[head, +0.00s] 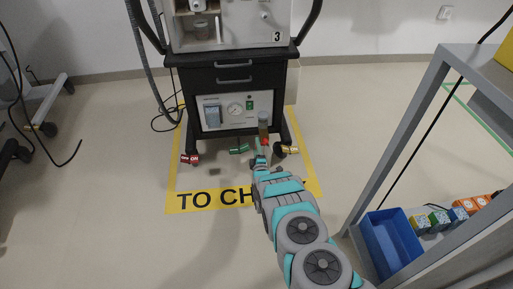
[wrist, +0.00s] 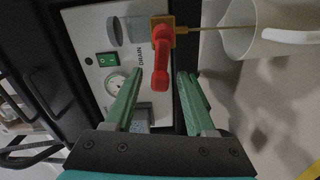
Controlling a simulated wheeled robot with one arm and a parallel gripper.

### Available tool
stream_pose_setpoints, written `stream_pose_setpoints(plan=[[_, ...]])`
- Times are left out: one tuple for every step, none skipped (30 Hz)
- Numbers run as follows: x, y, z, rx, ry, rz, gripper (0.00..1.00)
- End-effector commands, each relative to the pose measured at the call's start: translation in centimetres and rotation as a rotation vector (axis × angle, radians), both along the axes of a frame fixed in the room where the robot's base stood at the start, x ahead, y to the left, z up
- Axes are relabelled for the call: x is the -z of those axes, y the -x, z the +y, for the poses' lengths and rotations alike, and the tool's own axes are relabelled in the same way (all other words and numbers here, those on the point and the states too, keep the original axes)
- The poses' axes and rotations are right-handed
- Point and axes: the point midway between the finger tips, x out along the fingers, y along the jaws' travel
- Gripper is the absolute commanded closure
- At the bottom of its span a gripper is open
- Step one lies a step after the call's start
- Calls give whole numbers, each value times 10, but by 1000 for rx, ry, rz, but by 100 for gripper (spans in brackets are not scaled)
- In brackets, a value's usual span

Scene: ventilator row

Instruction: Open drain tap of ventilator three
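Ventilator three (head: 236,80), marked "3", stands against the wall in the head view. Its drain tap has a red handle (wrist: 161,66) on a brass body (wrist: 181,30), beside the word "DRAIN" on the panel (wrist: 85,20). My gripper (wrist: 160,74) is open, with one green finger on each side of the handle's free end. I see gaps on both sides, so it does not appear to grip the handle. In the head view my gripper (head: 262,158) is just in front of the tap.
A white cup-like vessel (wrist: 255,38) is close to the tap's thin outlet tube in the wrist view. A grey shelf frame (head: 400,130) with a blue bin (head: 388,240) stands at right. Floor at left is mostly clear.

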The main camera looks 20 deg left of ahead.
Motion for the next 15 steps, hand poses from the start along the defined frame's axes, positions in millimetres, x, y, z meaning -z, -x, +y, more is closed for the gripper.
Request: stream_pose_setpoints(plan=[[0, 0, 0, 0, 0, 0, 45], [0, 0, 0, 0, 0, 0, 45], [0, 0, 0, 0, 0, 0, 45], [0, 0, 0, 0, 0, 0, 45], [0, 0, 0, 0, 0, 0, 45], [0, 0, 0, 0, 0, 0, 45], [0, 1, 0, 0, 0, 0, 45], [0, 1, -1, 0, 0, 0, 45], [0, 2, -1, 0, 0, 0, 45], [0, 4, -2, 0, 0, 0, 45], [0, 5, -3, 0, -1, -1, 45], [0, 8, -5, 0, -1, -1, 45], [1, 11, -7, 0, 1, 1, 45], [1, 13, -8, 0, 2, 3, 45], [2, 18, -11, 0, 3, 4, 45]])
